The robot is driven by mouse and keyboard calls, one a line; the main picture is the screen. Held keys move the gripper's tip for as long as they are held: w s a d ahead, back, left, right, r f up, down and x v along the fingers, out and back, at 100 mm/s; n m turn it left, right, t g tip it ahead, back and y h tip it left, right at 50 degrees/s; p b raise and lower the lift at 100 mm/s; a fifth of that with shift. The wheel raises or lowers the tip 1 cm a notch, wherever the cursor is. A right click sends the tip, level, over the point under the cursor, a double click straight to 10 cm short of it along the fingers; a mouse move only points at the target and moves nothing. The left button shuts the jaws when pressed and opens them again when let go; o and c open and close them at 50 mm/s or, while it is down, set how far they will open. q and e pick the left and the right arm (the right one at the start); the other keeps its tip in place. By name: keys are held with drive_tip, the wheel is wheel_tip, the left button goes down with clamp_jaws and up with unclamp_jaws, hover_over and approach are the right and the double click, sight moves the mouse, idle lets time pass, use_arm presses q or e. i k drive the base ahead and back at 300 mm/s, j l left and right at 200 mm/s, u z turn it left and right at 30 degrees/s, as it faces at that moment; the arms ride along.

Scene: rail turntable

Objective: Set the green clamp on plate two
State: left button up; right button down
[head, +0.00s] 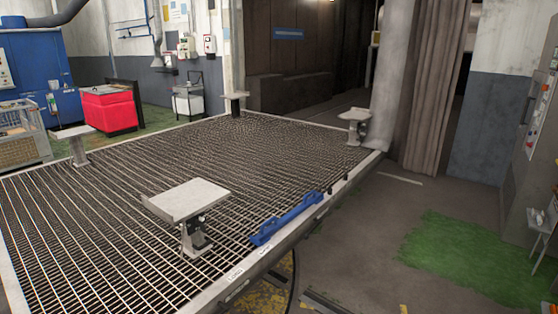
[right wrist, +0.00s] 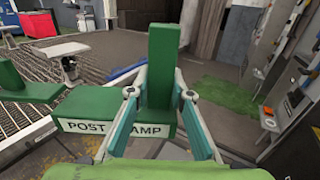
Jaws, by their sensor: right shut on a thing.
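My right gripper (right wrist: 160,95) is shut on the green clamp (right wrist: 105,107), with a finger on each side of its upright green block. The clamp has a white label reading "POST ... AMP", partly hidden by a finger. Another green part stands out at the left edge of that view. The head view shows neither the clamp nor my grippers. Several grey plates on short posts stand on the grated turntable: a near one (head: 185,198), a left one (head: 73,132), a far one (head: 236,95) and a right one (head: 354,115). I cannot tell which is plate two.
A blue bar-like tool (head: 290,217) lies along the right edge of the turntable grating (head: 110,235). A thick grey column (head: 394,75) stands by the far right corner. A red bin (head: 108,108) stands beyond the left side. The grating between the posts is clear.

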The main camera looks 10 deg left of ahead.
sight(194, 200)
drive_tip(key=i+l+u, duration=0.1)
drive_tip(key=i+u, duration=0.3)
drive_tip(key=i, duration=0.15)
drive_tip(key=i+l+u, duration=0.35)
drive_tip(key=i, duration=0.15)
drive_tip(key=i+l+u, duration=0.65)
drive_tip(key=u, duration=0.15)
drive_tip(key=i+l+u, duration=0.2)
drive_tip(key=l+u, duration=0.25)
drive_tip(key=i+l+u, duration=0.15)
drive_tip(key=l+u, duration=0.25)
drive_tip(key=i+l+u, duration=0.1)
drive_tip(key=l+u, duration=0.55)
drive_tip(key=l, duration=0.5)
